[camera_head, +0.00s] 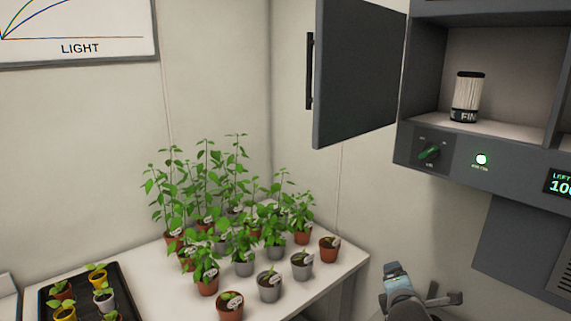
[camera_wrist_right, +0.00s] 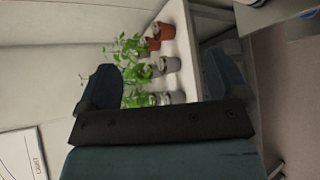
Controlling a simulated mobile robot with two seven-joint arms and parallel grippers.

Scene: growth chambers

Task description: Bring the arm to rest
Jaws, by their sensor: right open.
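My right gripper (camera_wrist_right: 162,64) is open and empty in the right wrist view, with its two dark fingers wide apart. Potted plants on a white table show beyond the fingers, apart from them. In the head view, part of my right arm shows low at the right, in front of the wall between the table and the grey cabinet (camera_head: 422,148). My left gripper is not in view.
The white table (camera_head: 318,289) holds several potted plants (camera_head: 240,262) and a black tray (camera_head: 128,298) of small pots. The cabinet's dark door (camera_head: 358,75) stands open. A pleated filter cartridge (camera_head: 467,97) stands upright inside.

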